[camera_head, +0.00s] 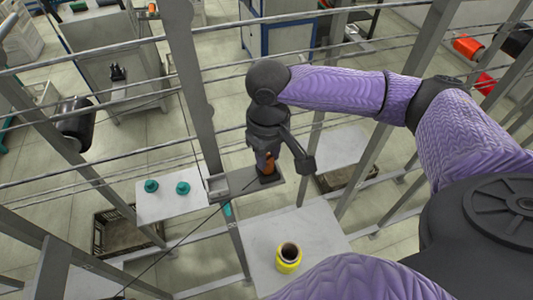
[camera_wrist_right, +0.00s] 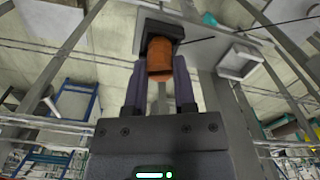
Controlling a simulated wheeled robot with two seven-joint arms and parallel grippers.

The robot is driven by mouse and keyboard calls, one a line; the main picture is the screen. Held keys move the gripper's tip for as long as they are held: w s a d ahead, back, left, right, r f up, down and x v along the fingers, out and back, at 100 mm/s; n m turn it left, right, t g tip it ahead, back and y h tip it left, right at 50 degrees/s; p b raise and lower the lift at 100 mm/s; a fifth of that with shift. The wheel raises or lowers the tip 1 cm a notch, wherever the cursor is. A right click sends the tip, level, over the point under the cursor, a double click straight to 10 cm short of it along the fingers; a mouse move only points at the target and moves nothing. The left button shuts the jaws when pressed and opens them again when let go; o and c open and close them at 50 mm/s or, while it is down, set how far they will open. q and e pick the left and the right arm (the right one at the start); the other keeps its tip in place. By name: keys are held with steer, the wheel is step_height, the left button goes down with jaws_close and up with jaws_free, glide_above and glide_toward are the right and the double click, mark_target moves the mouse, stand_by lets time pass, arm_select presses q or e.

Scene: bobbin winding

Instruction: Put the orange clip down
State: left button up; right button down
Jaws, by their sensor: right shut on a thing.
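The orange clip (camera_head: 268,165) is an orange-brown rounded piece, seen upright just above a dark block at the right end of a narrow grey bracket (camera_head: 240,183). In the right wrist view the clip (camera_wrist_right: 160,60) sits between the two fingers of my right gripper (camera_wrist_right: 160,72), which is shut on it. In the head view my right gripper (camera_head: 264,156) points down over the bracket and partly hides the clip. I cannot tell whether the clip touches the dark block (camera_wrist_right: 158,29). My left gripper is not in view.
Two teal bobbins (camera_head: 183,188) stand on a white plate (camera_head: 165,207) left of the bracket. A yellow spool (camera_head: 288,258) with a dark top stands on a lower grey plate (camera_head: 325,240). Metal posts and several horizontal rails surround my right arm.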

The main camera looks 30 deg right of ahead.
mark_target(268, 158)
steer(key=shift+f, duration=0.35)
steer(key=shift+c, duration=2.1)
jaws_free()
step_height(268, 158, up, 12)
